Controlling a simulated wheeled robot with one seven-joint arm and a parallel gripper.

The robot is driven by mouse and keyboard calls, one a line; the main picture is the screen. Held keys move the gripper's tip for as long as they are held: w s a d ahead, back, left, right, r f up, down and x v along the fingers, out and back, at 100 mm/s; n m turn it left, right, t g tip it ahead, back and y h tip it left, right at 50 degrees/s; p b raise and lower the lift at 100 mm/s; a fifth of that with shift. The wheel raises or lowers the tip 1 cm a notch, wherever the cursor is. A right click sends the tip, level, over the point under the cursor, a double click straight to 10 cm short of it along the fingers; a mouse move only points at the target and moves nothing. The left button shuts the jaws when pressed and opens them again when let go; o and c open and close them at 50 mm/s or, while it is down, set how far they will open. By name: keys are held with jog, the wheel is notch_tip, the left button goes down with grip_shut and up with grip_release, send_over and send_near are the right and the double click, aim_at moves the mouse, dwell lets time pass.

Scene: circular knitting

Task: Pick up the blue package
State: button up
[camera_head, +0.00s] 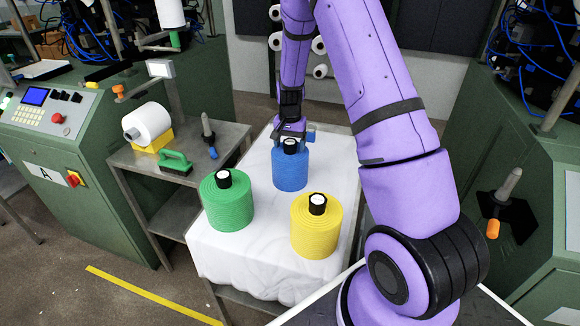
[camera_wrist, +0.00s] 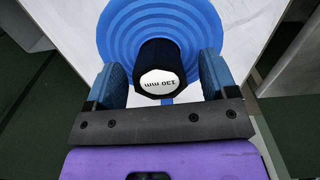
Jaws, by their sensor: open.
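The blue package (camera_head: 290,168) is a round blue yarn spool standing upright on the white-covered table (camera_head: 245,262), behind the green and yellow spools. Its dark core top with a white label faces up. In the wrist view the blue package (camera_wrist: 205,22) shows as a ridged blue disc, with the dark core top (camera_wrist: 158,60) between my two blue fingers. My gripper (camera_wrist: 160,82) is open, with one finger on each side of the core and a small gap visible. In the head view my gripper (camera_head: 291,135) is at the top of the blue package, and its fingertips are partly hidden.
A green spool (camera_head: 228,205) and a yellow spool (camera_head: 316,230) stand nearer on the same table. A metal side table (camera_head: 190,180) at left holds a white cone (camera_head: 147,122) and a green brush (camera_head: 175,160). Green machines flank both sides.

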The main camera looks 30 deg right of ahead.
jog(key=shift+r, duration=0.1)
jog(key=c, duration=1.4)
